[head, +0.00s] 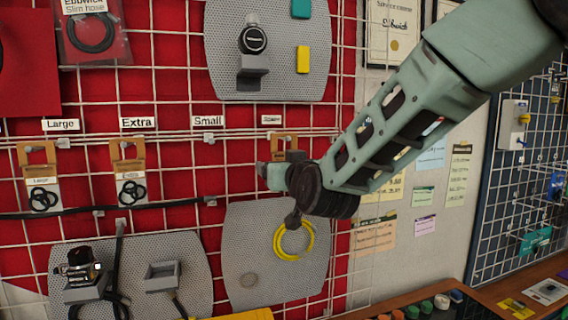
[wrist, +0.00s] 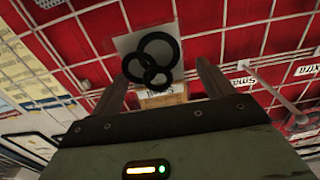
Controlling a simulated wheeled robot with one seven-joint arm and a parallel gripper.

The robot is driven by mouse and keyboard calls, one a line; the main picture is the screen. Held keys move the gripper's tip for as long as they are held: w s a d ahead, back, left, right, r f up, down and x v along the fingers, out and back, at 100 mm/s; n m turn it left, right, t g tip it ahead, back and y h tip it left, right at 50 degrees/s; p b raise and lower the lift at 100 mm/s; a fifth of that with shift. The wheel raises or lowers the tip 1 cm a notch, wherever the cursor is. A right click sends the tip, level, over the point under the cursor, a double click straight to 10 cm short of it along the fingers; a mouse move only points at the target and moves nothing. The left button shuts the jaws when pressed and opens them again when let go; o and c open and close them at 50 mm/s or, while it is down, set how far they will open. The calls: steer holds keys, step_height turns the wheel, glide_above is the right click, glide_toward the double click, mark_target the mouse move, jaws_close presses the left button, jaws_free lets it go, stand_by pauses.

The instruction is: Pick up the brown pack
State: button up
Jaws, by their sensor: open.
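In the wrist view, a pack with a brown card (wrist: 166,99) and a clear bag of black rings (wrist: 152,60) hangs in front of my gripper (wrist: 160,85). My gripper is open, with one finger on each side of the pack, and I see no firm grip on it. In the head view, the pack's brown top (head: 284,143) shows under the right-hand label, and my gripper (head: 272,175) covers most of the rest. Two similar brown-topped packs hang to the left, under "Large" (head: 40,180) and "Extra" (head: 130,178).
The packs hang on a white wire grid over a red panel. A grey perforated plate (head: 250,278) with a yellow ring (head: 294,240) is below my gripper. Another plate (head: 226,50) with a gauge is above. A peg (head: 208,137) under "Small" holds no pack.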

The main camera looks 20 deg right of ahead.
steer(key=shift+w, duration=0.6)
steer(key=c, duration=1.1)
steer(key=shift+o, duration=0.2)
